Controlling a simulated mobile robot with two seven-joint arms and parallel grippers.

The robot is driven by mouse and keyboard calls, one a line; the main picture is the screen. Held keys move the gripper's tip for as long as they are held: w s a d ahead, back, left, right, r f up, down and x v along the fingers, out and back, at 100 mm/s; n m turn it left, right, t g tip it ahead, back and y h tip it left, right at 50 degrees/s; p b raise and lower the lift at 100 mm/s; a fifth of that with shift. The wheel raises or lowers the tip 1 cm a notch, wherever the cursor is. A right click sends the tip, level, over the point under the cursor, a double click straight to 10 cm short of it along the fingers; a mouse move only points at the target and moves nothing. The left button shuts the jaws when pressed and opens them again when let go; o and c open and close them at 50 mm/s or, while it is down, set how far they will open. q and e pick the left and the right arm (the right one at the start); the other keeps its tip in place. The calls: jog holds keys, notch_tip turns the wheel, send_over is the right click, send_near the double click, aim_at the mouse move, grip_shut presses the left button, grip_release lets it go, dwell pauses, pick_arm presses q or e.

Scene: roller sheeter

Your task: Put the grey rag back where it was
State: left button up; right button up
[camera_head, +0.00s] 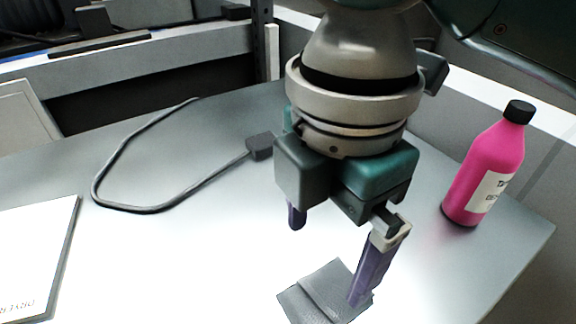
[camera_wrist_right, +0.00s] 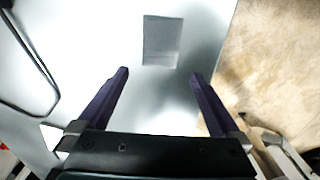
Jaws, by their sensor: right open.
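The grey rag (camera_head: 318,290) lies folded on the white table (camera_head: 230,240), near the bottom of the head view. In the right wrist view the rag (camera_wrist_right: 162,40) lies flat on the table, beyond the fingertips and roughly centred between them. My right gripper (camera_head: 328,258) is open and empty above the table, with its purple fingers pointing down. One finger hides part of the rag in the head view. Both fingers of the right gripper (camera_wrist_right: 160,75) show spread apart in the right wrist view. My left gripper is in neither view.
A pink bottle (camera_head: 486,170) with a black cap stands at the right of the table. A dark cable (camera_head: 125,207) with a plug (camera_head: 260,146) lies at the back left. A white printed booklet (camera_head: 38,255) lies at the left. The table between booklet and rag is clear.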

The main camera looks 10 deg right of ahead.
jog(key=s+a+f+m+t+y, duration=0.1)
jog(key=s+a+m+y, duration=0.35)
jog(key=m, duration=0.25)
jog(key=s+d+f+m+t+h, duration=0.1)
jog(key=s+d+m+h, duration=0.1)
jog(key=d+m, duration=0.4)
jog(key=s+d+f+m+t+h, duration=0.1)
jog(key=s+d+m+h, duration=0.1)
jog(key=s+d+m, duration=0.3)
jog(key=d+m, duration=0.2)
jog(key=d, duration=0.2)
jog(key=shift+s+f+t, duration=0.15)
jog(key=shift+f+t, duration=0.15)
jog(key=shift+f, duration=0.05)
jog(key=shift+d, duration=0.1)
